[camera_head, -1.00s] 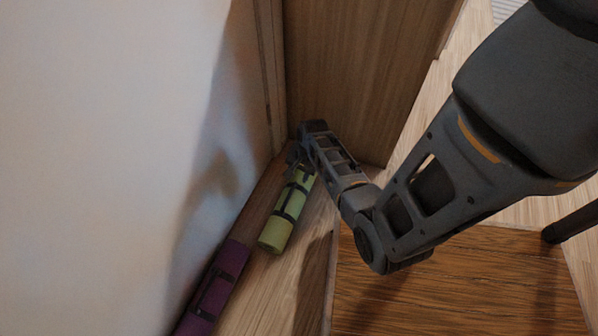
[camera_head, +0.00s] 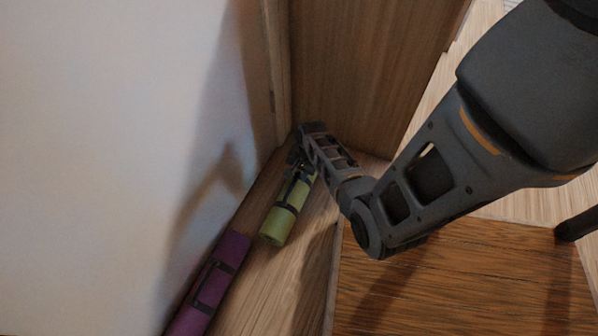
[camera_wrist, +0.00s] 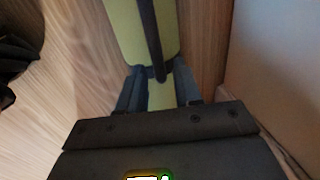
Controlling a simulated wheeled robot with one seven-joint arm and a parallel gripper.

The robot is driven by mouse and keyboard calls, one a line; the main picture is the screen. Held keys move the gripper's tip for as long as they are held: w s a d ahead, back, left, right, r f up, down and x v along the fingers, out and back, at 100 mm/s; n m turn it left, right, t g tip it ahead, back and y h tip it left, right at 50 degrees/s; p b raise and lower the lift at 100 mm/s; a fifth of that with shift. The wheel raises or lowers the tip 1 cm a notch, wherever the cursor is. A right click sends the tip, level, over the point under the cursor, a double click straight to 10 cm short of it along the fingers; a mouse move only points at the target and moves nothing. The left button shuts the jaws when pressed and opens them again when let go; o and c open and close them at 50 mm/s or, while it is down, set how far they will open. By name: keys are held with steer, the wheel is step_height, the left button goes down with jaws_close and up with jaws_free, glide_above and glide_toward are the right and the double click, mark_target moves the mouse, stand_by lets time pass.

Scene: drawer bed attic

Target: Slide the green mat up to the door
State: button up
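The green mat (camera_head: 283,214) is a rolled cylinder with black straps. It lies on the wooden floor beside the white wall, its long axis running towards the wooden door (camera_head: 360,70). My gripper (camera_head: 300,160) is low over the mat's door-side end and hides that end in the head view. In the wrist view, the mat (camera_wrist: 122,30) runs up from my gripper (camera_wrist: 160,95). The two fingers stand apart, with a black strap and a strip of green between them. Whether the fingers press on the mat or strap cannot be told.
A purple rolled mat (camera_head: 225,258) lies along the wall, nearer than the green one. The white wall (camera_head: 120,120) closes off the left. A brown wooden surface (camera_head: 450,285) is at the right, with a dark leg-like bar (camera_head: 577,222). Floor between is bare.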

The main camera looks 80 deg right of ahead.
jaws_close()
stand_by(0.4)
